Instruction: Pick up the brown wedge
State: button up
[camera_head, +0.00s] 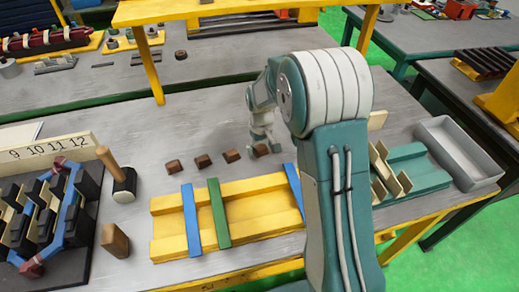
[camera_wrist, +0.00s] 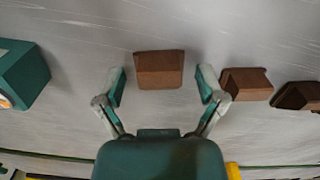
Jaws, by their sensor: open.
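Several brown wedges lie in a row on the grey table. The rightmost brown wedge (camera_head: 261,150) in the head view is right at my gripper (camera_head: 262,137). In the wrist view, a brown wedge (camera_wrist: 159,70) shows between the two spread fingertips of my gripper (camera_wrist: 161,76), with a gap on each side. My gripper is open and empty, pointing down at the table. Another wedge (camera_wrist: 246,84) lies just outside the right finger in the wrist view, and a further one (camera_wrist: 298,95) is at the right edge. My arm hides part of the table in the head view.
A yellow fixture (camera_head: 170,225) with blue and green bars lies in front of the wedges. A mallet (camera_head: 122,183) and a wooden block (camera_head: 115,241) stand at left. A grey tray (camera_head: 462,155) is at right. A teal object (camera_wrist: 22,75) is left in the wrist view.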

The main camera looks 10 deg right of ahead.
grip_shut()
